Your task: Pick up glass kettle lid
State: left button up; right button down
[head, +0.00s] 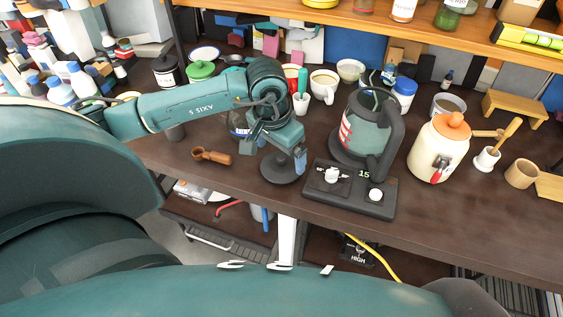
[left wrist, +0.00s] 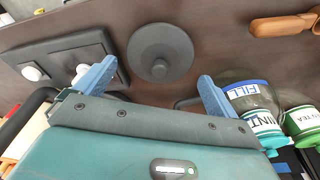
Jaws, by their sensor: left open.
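The glass kettle lid appears to be the dark round disc (head: 281,168) with a small central knob, lying flat on the brown table near its front edge. It also shows whole in the left wrist view (left wrist: 172,38). My left gripper (head: 283,153) is open and empty above the disc. In the left wrist view its two blue fingers (left wrist: 158,70) are spread on either side of the disc's near edge, with the knob between them. My right gripper is not in view.
A wooden-handled tool (head: 212,156) lies left of the disc. A glass jar with a blue FILL label (left wrist: 248,90) stands close to one finger in the left wrist view. A cream canister (head: 436,152) stands farther right. Cups crowd the table's back.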

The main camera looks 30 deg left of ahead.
aim_at(281, 157)
pick_arm(q)
jog(key=f, duration=0.3)
jog(key=shift+w+f, duration=0.15)
jog(key=shift+w, duration=0.2)
jog(key=shift+c, duration=0.2)
jog(key=c, duration=0.6)
notch_tip(281, 157, up, 10)
jog(key=shift+r+b, duration=0.1)
jog(key=shift+b, duration=0.35)
